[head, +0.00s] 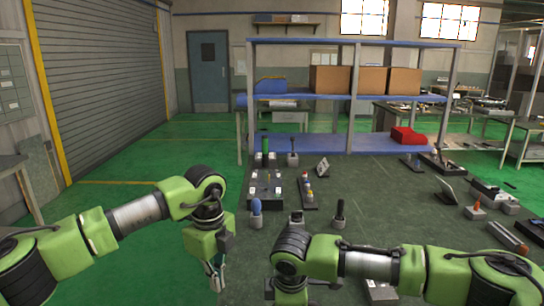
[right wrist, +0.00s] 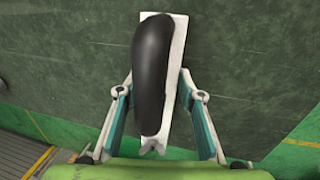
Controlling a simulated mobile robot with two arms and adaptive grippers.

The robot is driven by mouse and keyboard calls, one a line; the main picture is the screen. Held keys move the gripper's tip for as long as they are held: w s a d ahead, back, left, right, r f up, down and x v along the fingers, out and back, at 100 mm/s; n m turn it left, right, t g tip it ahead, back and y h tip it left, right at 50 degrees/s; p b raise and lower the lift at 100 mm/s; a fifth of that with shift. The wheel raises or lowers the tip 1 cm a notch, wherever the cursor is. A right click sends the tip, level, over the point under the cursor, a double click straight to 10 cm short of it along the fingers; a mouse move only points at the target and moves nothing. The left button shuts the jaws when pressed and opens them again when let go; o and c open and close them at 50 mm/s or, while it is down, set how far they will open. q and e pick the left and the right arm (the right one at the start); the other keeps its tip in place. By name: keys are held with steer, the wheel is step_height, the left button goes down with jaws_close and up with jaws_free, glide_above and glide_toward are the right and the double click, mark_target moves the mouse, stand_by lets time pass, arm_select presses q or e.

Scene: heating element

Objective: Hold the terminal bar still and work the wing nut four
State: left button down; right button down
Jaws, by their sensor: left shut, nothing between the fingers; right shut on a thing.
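My left gripper (head: 217,281) hangs low at the front edge of the bench in the head view, pointing down, shut and empty. My right gripper (right wrist: 160,98) is shut on a pale flat piece with a black rounded part (right wrist: 152,70). The piece lies lengthwise between the teal fingers in the right wrist view. I cannot tell whether it is the terminal bar. In the head view my right arm hides the right gripper and what it holds. I cannot make out the wing nut.
The dark bench (head: 380,215) carries a board with white blocks (head: 252,190), a strip with coloured knobs (head: 307,187), a blue-topped tool (head: 256,212) and a black-handled one (head: 340,213). A shelf with cardboard boxes (head: 330,79) stands behind. The bench's middle right is fairly clear.

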arm_select(q)
steer(key=shift+r, duration=0.65)
steer(key=shift+s+a+f, duration=0.25)
steer(key=shift+s+f, duration=0.3)
steer(key=shift+f, duration=0.5)
steer(key=shift+s+a+f, duration=0.25)
steer(key=shift+s+f, duration=0.35)
steer(key=shift+f, duration=0.4)
steer(key=shift+s+a+f, duration=0.25)
steer(key=shift+s+f, duration=0.3)
steer(key=shift+f, duration=0.5)
steer(key=shift+d, duration=0.6)
steer(key=shift+w, duration=0.15)
